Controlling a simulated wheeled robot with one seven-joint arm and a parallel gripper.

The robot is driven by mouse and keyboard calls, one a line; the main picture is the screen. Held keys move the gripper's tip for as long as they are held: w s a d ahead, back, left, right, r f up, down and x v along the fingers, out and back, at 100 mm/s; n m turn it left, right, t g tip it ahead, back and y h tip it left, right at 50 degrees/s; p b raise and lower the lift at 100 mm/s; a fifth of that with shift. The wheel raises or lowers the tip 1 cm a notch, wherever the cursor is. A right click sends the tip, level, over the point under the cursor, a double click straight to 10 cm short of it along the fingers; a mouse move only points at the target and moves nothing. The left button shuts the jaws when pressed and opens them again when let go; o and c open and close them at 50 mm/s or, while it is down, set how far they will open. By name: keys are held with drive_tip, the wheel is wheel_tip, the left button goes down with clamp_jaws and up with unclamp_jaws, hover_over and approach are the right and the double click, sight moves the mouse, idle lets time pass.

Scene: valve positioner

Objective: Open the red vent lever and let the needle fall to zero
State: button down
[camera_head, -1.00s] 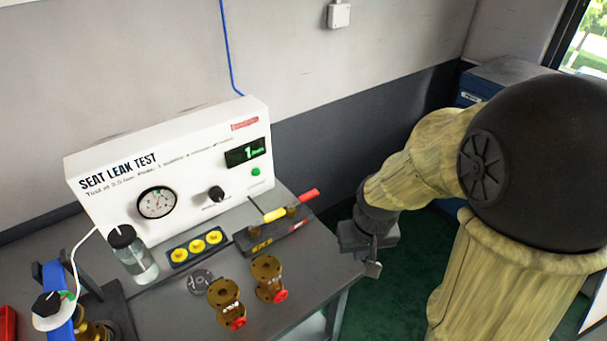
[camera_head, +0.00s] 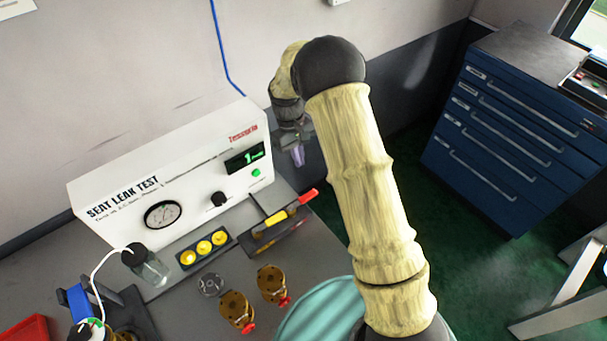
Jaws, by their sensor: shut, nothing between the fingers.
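The red lever (camera_head: 308,195) sticks out up and to the right from the small block at the bench's right end. A yellow-handled lever (camera_head: 277,217) lies to its left on the same block. The round dial gauge (camera_head: 163,214) is on the white Seat Leak Test panel; its needle is too small to read. My gripper (camera_head: 298,157) hangs pointing down just right of the panel, above and slightly left of the red lever in the picture and apart from it. It is shut and empty.
The white panel (camera_head: 120,207) with a green digital display (camera_head: 245,158) stands behind the levers. Two brass valves (camera_head: 237,310) with red caps, a tray of yellow parts (camera_head: 204,247) and a glass bottle (camera_head: 150,268) stand in front. A blue drawer cabinet (camera_head: 500,130) is at right.

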sight(303, 200)
drive_tip(key=shift+s, duration=0.1)
drive_tip(key=p+x, duration=0.2)
drive_tip(key=x, duration=0.8)
drive_tip(key=shift+p, duration=0.35)
